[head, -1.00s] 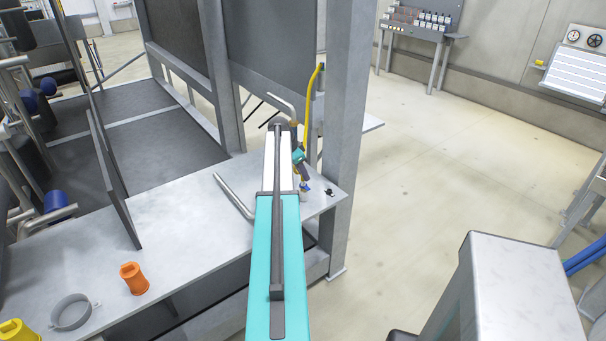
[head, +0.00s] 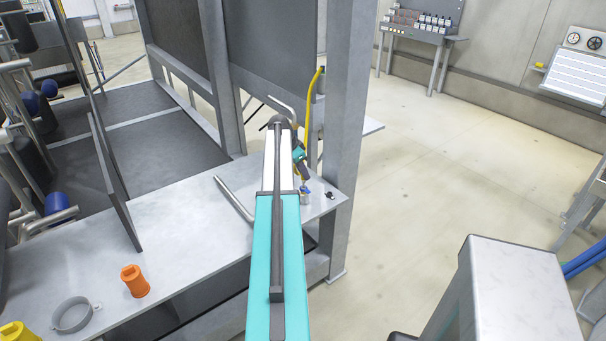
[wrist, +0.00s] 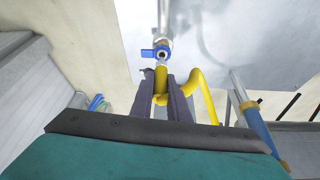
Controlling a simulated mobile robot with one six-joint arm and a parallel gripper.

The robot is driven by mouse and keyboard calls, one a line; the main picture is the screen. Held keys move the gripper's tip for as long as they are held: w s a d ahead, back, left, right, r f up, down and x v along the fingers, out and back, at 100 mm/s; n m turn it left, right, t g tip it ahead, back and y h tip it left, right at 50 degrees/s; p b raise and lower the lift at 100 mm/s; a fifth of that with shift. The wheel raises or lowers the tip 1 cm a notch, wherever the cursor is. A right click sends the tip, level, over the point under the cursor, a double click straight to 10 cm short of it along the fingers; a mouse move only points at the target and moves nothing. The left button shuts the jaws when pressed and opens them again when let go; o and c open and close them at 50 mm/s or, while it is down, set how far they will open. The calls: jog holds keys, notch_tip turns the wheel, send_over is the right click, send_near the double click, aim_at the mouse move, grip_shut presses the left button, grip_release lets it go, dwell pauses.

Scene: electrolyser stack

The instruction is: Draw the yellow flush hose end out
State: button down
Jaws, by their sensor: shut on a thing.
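The yellow flush hose (head: 309,105) hangs in a loop beside the steel post in the head view. In the wrist view, the hose end (wrist: 161,78) stands between the two dark fingers of my gripper (wrist: 163,92), which are shut on it. The rest of the hose (wrist: 207,95) curls away to the right. A valve with a blue handle (wrist: 155,53) is just beyond the hose end, in line with it. I cannot tell whether the end still touches the valve's outlet. In the head view, my arm partly hides the gripper; the blue handle (head: 305,190) shows below it.
The upright steel post (head: 345,130) stands close to the right of my gripper.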

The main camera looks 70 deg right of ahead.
jog(key=shift+r, duration=0.2)
dwell(0.3)
jog(key=shift+r+p, duration=0.65)
jog(key=shift+r, duration=1.3)
